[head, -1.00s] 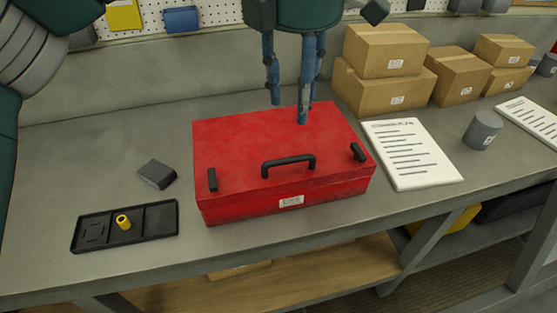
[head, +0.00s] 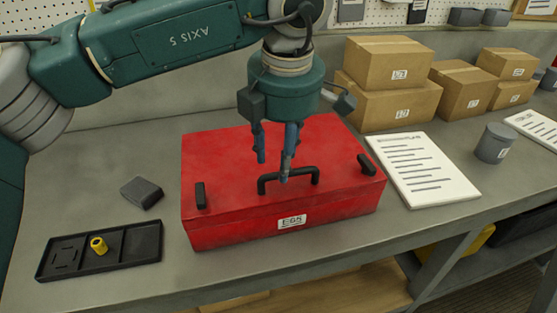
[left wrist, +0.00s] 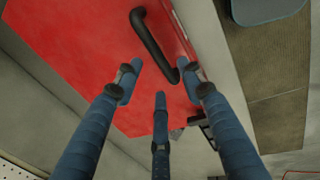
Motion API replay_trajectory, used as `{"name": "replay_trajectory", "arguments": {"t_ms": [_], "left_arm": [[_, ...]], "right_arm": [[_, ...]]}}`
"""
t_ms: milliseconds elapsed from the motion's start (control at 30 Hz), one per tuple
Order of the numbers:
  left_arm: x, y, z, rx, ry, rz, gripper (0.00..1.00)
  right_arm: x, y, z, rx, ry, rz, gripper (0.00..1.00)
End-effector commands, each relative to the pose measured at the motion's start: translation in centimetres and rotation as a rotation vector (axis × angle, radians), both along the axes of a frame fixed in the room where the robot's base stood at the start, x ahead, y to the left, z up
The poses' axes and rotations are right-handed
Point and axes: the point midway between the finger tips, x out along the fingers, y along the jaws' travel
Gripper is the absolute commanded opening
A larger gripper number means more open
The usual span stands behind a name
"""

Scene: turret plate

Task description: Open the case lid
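A red case (head: 230,190) stands on the grey workbench with its lid down. A black handle (head: 290,172) is on the lid near the front edge, with a black latch at each side, left (head: 200,195) and right (head: 366,163). My left gripper (head: 273,170) points down over the lid, close to the handle. In the left wrist view its three blue fingers (left wrist: 160,90) are spread with nothing between them, and the handle (left wrist: 153,45) lies just beyond the fingertips. I cannot tell whether a finger touches it. My right gripper is not in view.
A black tray (head: 128,250) with a yellow cylinder (head: 98,245) and a grey block (head: 141,192) lie left of the case. A paper sheet (head: 425,170), a grey can (head: 494,143) and cardboard boxes (head: 388,100) are to the right.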

Motion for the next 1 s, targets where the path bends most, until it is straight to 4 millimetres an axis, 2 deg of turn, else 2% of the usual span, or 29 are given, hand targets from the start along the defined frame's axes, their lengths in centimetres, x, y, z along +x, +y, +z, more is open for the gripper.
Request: {"name": "replay_trajectory", "arguments": {"t_ms": [200, 533, 733, 1000], "left_arm": [[0.4, 0.1, -2.2, 0.0, 0.001, 0.0, 0.39], [0.5, 0.1, -2.5, 0.0, 0.0, 0.0, 0.39], [0.5, 0.1, -2.5, 0.0, 0.0, 0.0, 0.0], [0.5, 0.1, -2.3, -0.001, 0.004, 0.0, 0.0]], "right_arm": [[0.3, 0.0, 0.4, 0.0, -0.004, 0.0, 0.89], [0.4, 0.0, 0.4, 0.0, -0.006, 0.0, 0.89], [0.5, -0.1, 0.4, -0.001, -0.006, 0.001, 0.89], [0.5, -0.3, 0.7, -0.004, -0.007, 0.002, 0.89]]}}
